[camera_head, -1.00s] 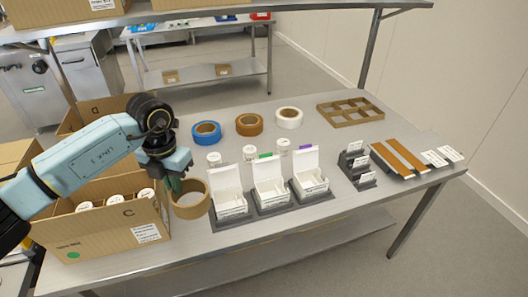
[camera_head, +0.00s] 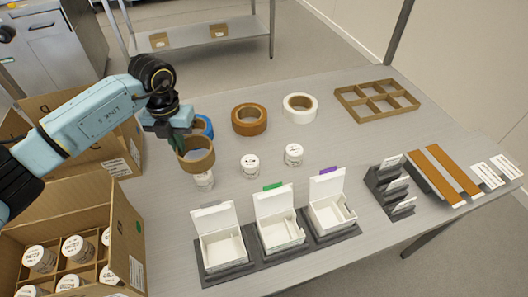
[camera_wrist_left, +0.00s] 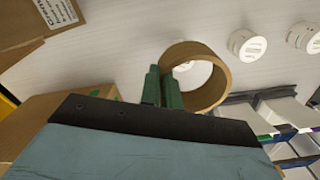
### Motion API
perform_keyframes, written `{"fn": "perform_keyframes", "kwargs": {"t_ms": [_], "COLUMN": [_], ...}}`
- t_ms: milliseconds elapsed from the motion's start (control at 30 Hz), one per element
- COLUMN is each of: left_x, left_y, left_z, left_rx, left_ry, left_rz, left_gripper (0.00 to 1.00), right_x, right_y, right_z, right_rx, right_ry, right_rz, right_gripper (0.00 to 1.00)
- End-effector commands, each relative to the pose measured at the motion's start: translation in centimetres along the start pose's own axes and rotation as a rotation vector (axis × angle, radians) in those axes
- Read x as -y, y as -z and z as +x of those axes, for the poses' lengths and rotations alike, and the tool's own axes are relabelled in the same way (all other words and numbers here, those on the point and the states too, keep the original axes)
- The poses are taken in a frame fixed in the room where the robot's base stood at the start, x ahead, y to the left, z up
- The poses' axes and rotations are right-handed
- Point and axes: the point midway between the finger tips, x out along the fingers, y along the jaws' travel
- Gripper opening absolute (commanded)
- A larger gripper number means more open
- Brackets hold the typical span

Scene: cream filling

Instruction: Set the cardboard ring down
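The brown cardboard ring (camera_head: 198,163) is in my left gripper (camera_head: 181,145), whose green fingers pinch the ring's wall on its left side. It appears held above the table, overlapping the left white-lidded jar (camera_head: 204,181) and part of the blue tape roll (camera_head: 204,125). In the left wrist view, the ring (camera_wrist_left: 216,88) is beside and between the two green fingers (camera_wrist_left: 162,87), and a white lid shows through its opening. The exact height of the ring above the table is hard to tell. My right gripper is not in view.
An orange-brown tape roll (camera_head: 249,119) and a white tape roll (camera_head: 300,108) lie farther right. Two more jars (camera_head: 250,166) (camera_head: 293,154) stand in front of them. Open white boxes (camera_head: 275,217) stand in front. A cardboard box of jars (camera_head: 128,238) is at the left.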

Motion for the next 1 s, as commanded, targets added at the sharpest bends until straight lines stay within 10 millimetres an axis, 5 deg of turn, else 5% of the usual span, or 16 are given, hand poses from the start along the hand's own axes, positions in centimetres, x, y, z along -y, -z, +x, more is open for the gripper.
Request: {"fn": "perform_keyframes", "kwargs": {"t_ms": [233,633,1000], "left_x": [0.1,0.1,0.1], "left_y": [0.0,0.0,0.0], "left_z": [1.2,7.0,10.7], "left_rx": [0.001,0.000,0.002], "left_ry": [0.001,0.001,0.001], "left_rz": [0.000,0.001,0.001], "left_gripper": [0.00,0.00,0.00], "right_x": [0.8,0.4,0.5], "right_y": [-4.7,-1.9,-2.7], "right_z": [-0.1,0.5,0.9], "right_rx": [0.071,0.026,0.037], "right_ry": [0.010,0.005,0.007], "right_rz": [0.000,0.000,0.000], "right_gripper": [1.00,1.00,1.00]}}
